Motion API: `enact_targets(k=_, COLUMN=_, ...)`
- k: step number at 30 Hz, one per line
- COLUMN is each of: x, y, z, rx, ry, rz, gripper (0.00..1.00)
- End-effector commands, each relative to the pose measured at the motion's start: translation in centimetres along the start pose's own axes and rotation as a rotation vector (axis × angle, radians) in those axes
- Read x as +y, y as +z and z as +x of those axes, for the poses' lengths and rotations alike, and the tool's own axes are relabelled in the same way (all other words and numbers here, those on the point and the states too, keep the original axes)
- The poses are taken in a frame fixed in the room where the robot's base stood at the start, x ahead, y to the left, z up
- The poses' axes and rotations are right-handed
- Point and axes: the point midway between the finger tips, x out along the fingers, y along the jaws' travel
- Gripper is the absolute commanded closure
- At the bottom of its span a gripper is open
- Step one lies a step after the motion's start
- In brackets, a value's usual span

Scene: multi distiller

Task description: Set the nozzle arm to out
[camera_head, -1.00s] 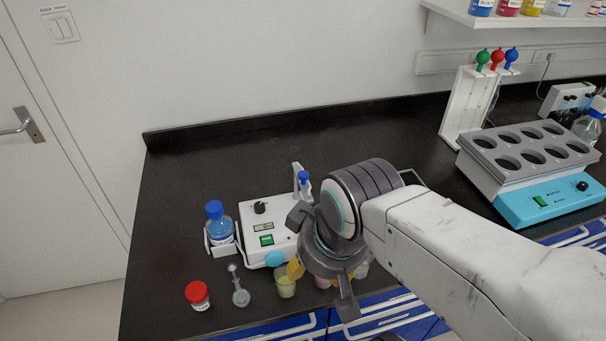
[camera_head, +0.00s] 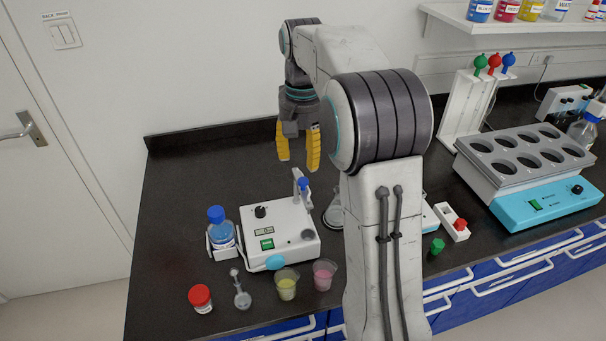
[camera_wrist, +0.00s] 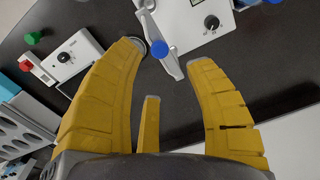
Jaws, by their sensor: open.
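The white distiller (camera_head: 277,234) stands on the black bench, with a black knob, a small display and a green switch. Its nozzle arm (camera_head: 297,176) with a blue cap (camera_head: 304,184) rises at the back right corner. In the wrist view the nozzle arm (camera_wrist: 168,62) and its blue cap (camera_wrist: 159,48) show between the fingertips, beyond them. My gripper (camera_head: 298,150) is open and empty, its yellow fingers pointing down, above the bench and just behind the nozzle arm. It does not appear to touch the arm.
A blue-capped bottle (camera_head: 219,227) stands left of the distiller. A yellow cup (camera_head: 287,285), a pink cup (camera_head: 324,275) and a red-lidded jar (camera_head: 200,298) stand in front. A glass flask (camera_head: 334,213) is close on the right, partly behind my arm. The bench behind is clear.

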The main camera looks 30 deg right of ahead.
Motion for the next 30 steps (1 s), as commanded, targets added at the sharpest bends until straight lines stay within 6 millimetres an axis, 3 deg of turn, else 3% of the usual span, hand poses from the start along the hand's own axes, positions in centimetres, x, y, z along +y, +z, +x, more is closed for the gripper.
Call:
enact_targets(k=5, x=0.2, y=-0.8, z=0.9, rx=-0.012, ry=0.003, rz=0.015, gripper=0.51)
enact_targets(k=21, x=0.2, y=-0.7, z=6.8, rx=-0.013, ry=0.003, rz=0.015, gripper=0.51)
enact_targets(k=30, x=0.2, y=-0.7, z=7.6, rx=-0.01, ry=0.002, rz=0.015, gripper=0.51)
